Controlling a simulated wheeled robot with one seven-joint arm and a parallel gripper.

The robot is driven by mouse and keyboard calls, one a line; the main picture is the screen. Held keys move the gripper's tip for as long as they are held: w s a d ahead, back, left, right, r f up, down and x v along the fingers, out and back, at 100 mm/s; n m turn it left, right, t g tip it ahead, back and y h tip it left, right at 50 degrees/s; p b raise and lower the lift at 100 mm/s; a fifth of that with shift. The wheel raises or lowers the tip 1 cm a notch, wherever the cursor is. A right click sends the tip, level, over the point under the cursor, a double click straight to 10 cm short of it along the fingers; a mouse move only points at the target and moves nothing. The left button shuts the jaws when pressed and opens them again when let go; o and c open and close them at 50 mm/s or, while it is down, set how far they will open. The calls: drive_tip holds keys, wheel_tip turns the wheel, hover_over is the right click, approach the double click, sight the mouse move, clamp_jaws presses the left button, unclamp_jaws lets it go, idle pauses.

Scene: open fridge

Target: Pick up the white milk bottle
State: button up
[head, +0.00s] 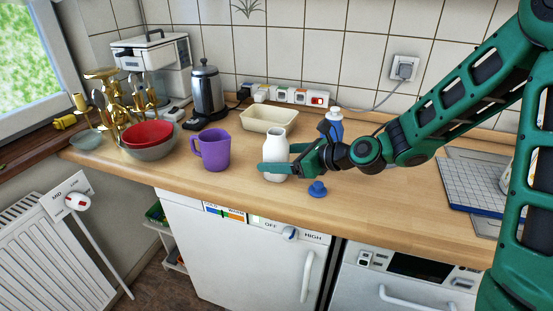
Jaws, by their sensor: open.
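The white milk bottle (277,147) stands upright on the wooden counter, near its front edge. My gripper (277,169) reaches in from the right at the lower part of the bottle. One green finger passes across the front of the bottle, and its tip shows just left of it. The other finger is partly hidden, so I cannot tell whether either finger touches the bottle. The jaws are open.
A purple mug (215,149) stands left of the bottle, and a small blue object (317,189) lies to its right. A cream tray (269,119) is behind it. A red bowl (147,134) and a kettle (207,92) are farther left. The counter (385,200) is clear at front right.

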sight(267, 161)
drive_tip(key=shift+w+a+f, duration=0.4)
drive_tip(key=shift+a+f, duration=0.15)
drive_tip(key=shift+a, duration=0.05)
drive_tip(key=shift+w+a+f, duration=0.35)
drive_tip(key=shift+a+f, duration=0.2)
drive_tip(key=shift+a, duration=0.05)
drive_tip(key=shift+w+a+f, duration=0.2)
drive_tip(key=shift+w+a, duration=0.1)
drive_tip(key=shift+a, duration=0.15)
drive_tip(key=shift+c, duration=0.2)
drive_tip(key=c, duration=1.4)
drive_tip(key=shift+o, duration=0.2)
